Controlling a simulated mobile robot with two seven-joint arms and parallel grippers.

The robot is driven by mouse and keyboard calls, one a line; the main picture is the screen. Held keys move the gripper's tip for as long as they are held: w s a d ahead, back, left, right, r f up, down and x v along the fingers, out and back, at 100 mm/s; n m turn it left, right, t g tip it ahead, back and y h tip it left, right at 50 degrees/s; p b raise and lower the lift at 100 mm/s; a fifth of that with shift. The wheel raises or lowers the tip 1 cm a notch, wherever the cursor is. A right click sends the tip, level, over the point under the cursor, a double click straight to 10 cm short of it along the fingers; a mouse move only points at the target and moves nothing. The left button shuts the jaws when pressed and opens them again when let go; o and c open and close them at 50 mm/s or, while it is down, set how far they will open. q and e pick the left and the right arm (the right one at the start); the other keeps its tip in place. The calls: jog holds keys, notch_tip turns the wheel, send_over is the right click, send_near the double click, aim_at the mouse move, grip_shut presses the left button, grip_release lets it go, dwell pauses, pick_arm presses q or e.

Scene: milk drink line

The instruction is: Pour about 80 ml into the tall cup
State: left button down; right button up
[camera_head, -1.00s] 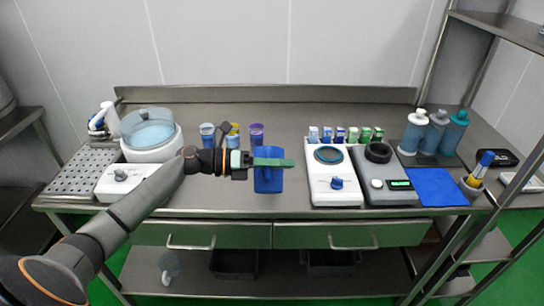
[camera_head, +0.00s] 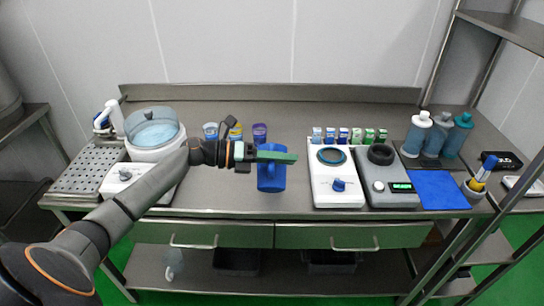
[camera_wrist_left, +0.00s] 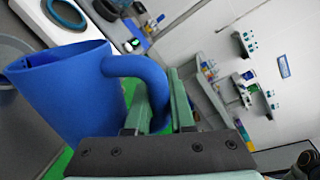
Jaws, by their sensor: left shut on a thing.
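My left gripper (camera_head: 280,155) is shut on the handle of a blue jug (camera_head: 271,179), held in front of the cups over the bench's front part. In the left wrist view the jug (camera_wrist_left: 65,100) fills the left side, its handle between the green fingers (camera_wrist_left: 158,105). I cannot see what is inside it. Behind my arm stand a light blue cup (camera_head: 210,130), a yellow and blue cup (camera_head: 235,132) and a purple cup (camera_head: 259,132). I cannot tell which is the tall cup. The jug is apart from them. My right gripper is not in view.
A white device with a ring (camera_head: 333,187) and a grey device with a green display (camera_head: 391,188) stand right of the jug. Small cartons line up behind them. A blue mat (camera_head: 438,190) and bottles (camera_head: 440,135) are further right. A white machine with a clear bowl (camera_head: 153,135) stands left.

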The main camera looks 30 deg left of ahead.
pick_arm(q)
jog(key=shift+w+a+r, duration=0.25)
jog(key=shift+a+r, duration=0.05)
dwell(0.5)
jog(key=shift+w+a+r+n, duration=0.2)
jog(key=shift+w+r+n, duration=0.25)
jog(key=shift+n, duration=0.15)
dwell(1.1)
